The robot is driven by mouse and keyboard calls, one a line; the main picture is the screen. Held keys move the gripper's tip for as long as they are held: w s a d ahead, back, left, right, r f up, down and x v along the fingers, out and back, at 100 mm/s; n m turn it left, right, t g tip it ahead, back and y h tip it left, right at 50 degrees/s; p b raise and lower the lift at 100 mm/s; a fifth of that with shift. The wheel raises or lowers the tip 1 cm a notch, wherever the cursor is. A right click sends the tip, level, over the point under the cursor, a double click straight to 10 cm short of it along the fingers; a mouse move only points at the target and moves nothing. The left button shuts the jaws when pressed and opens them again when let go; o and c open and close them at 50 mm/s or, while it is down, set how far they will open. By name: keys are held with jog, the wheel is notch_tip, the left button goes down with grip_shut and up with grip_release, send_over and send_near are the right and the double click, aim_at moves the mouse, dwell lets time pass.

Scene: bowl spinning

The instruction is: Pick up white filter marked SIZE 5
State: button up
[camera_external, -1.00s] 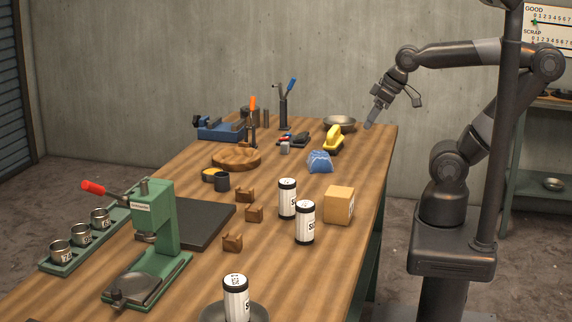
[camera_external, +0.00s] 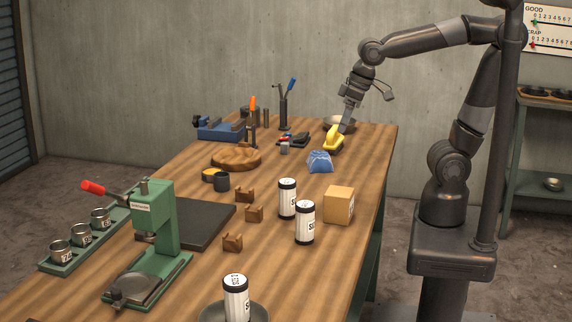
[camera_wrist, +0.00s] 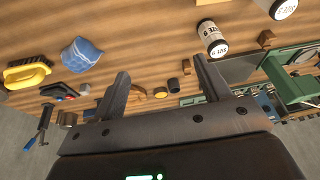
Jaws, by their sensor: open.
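Three white filters with black caps stand upright. One filter (camera_external: 287,200) is at mid-table, a second filter (camera_external: 305,224) is just in front of it, and a third filter (camera_external: 236,300) sits on a dark round dish at the near end. Their labels begin with "SIZE", but I cannot read the numbers. Two filters (camera_wrist: 213,40) (camera_wrist: 281,8) show at the top of the wrist view. My gripper (camera_external: 345,127) is above the table's far end, by the yellow brush; in the wrist view its fingers (camera_wrist: 161,66) are spread apart with nothing between them.
A cardboard box (camera_external: 339,204) stands beside the filters. A blue cloth (camera_external: 320,161) and yellow brush (camera_external: 334,138) lie farther back. Small wooden blocks (camera_external: 245,194) and a green press (camera_external: 160,225) are to the left. The table's right edge is mostly clear.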

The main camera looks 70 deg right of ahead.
jog(key=w+a+f+g, duration=0.2)
jog(key=w+a, duration=0.2)
jog(key=a, duration=0.6)
jog(key=n+g, duration=0.2)
send_near(305, 221)
jog(key=shift+w+d+f+h, duration=0.1)
jog(key=shift+d+f+h, duration=0.1)
jog(key=shift+d, duration=0.35)
jog(key=shift+d+f+h, duration=0.15)
jog(key=shift+d+h, duration=0.05)
jog(key=shift+d, duration=0.3)
notch_tip(305, 221, down, 5)
jog(key=shift+a+r, duration=0.1)
jog(key=shift+r, duration=0.1)
jog(key=shift+a+f, duration=0.1)
jog(key=shift+f, duration=2.95)
jog(key=shift+c, duration=0.3)
jog(key=c, duration=1)
